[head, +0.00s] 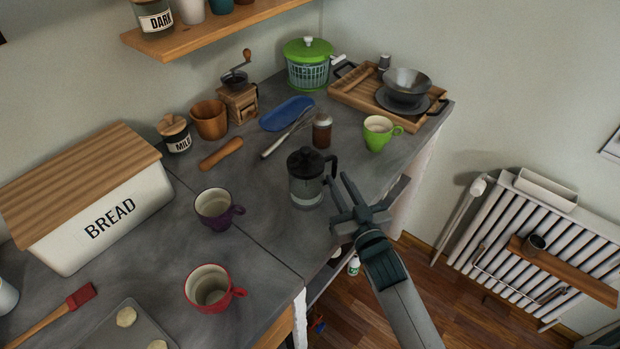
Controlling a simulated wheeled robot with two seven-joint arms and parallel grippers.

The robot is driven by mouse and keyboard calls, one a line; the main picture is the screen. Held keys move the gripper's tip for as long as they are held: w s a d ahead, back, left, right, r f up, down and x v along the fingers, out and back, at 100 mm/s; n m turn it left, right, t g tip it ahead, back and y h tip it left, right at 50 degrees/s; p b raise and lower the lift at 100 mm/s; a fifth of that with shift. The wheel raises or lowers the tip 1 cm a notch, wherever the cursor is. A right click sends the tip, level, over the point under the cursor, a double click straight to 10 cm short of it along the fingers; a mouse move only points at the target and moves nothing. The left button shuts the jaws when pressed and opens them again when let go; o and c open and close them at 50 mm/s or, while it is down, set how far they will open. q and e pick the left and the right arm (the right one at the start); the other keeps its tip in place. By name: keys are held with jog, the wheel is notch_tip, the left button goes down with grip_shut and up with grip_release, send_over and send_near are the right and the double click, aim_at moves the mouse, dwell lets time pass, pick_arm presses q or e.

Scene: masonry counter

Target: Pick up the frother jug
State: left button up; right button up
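The frother jug (305,190) stands upright on the grey counter, near its right edge. It has a clear body, a black lid with a knob, and a black handle on its right side. My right gripper (337,179) is just to the right of the jug, below the handle in the picture. Its two fingers are apart, with nothing seen between them. I cannot tell whether a fingertip touches the handle. My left gripper is not in view.
A purple mug (214,209), red mug (210,286) and green mug (378,135) stand around the jug. A brown jar (322,131) and whisk (287,133) are behind it. A wooden tray (352,82) holds bowls. Counter between the jug and purple mug is clear.

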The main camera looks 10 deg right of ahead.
aim_at(335, 172)
jog(key=shift+w+r, duration=0.2)
jog(key=shift+w, duration=0.3)
jog(key=w+p, duration=0.1)
jog(key=w, duration=0.2)
jog(key=shift+f+p, duration=0.1)
jog(key=shift+p, duration=0.3)
jog(key=shift+w+a+f, duration=0.1)
jog(key=shift+w, duration=0.3)
grip_shut()
